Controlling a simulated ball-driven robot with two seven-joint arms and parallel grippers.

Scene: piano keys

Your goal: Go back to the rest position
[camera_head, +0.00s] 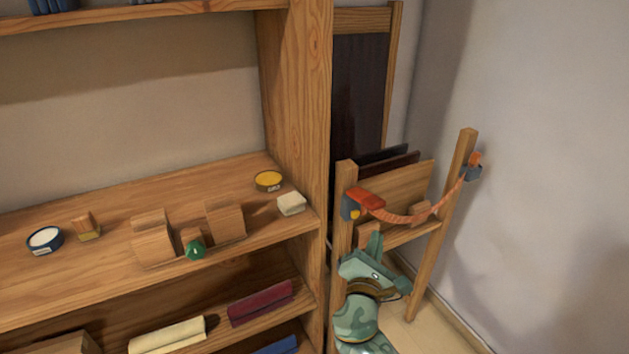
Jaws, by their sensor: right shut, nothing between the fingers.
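My right gripper (374,243) shows at the lower right of the head view, on my teal arm. It points up and away, with its fingers shut and nothing between them. It appears in front of a wooden rack (452,215) in the picture; I cannot tell whether it touches it. My left gripper is not in view. No piano keys show in this view.
A wooden shelf unit (297,100) fills the left, holding wooden blocks (152,240), a green die-like piece (195,250), round tins (268,181) and rolled cloths (262,303). An orange strap (405,217) hangs across the rack. A bare wall (550,150) stands at right.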

